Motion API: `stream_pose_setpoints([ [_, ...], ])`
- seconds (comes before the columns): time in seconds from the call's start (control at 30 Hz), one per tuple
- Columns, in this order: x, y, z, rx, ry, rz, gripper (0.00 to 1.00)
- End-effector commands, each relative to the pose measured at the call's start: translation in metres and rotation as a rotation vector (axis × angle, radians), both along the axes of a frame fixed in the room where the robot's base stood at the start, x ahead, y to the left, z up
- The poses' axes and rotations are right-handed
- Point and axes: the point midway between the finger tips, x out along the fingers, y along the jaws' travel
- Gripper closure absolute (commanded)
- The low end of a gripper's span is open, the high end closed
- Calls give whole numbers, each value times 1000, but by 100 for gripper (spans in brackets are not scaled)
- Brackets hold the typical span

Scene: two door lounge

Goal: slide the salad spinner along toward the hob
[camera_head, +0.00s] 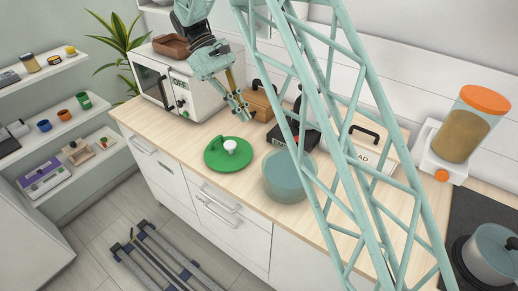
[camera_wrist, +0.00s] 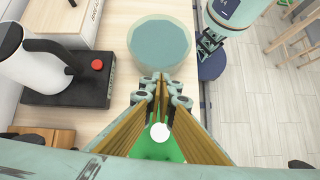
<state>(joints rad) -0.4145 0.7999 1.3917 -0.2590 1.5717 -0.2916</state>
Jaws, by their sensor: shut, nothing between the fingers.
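The salad spinner appears to be the round blue-grey tub (camera_head: 288,180) on the wooden counter; part of it is hidden behind my lattice column in the head view. A green lid-like disc (camera_head: 215,160) with a white knob lies flat to its left. My gripper (camera_head: 243,110) is shut and empty, pointing down over the counter behind the disc in the head view. In the wrist view the tub (camera_wrist: 160,45) lies just beyond my gripper's tips (camera_wrist: 162,82); I cannot tell whether they touch it. The hob (camera_head: 462,215) is at the far right with a lidded pot on it.
A kettle on a dark base (camera_wrist: 65,88) stands beside the tub's path, partly hidden in the head view. A bread box (camera_head: 365,150) and an orange-lidded dispenser (camera_head: 465,130) stand farther back. A white microwave (camera_head: 185,85) is at the left. The counter's front edge is close to the tub.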

Motion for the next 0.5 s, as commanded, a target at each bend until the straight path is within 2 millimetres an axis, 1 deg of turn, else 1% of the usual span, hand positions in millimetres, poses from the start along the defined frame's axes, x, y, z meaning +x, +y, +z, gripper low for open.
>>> stream_pose_setpoints([
  [0.03, 2, 5, -6, -8, 13, 9, 100],
  [0.3, 12, 25, -36, -43, 67, 50, 100],
  [0.5, 16, 34, -52, -61, 95, 69, 100],
])
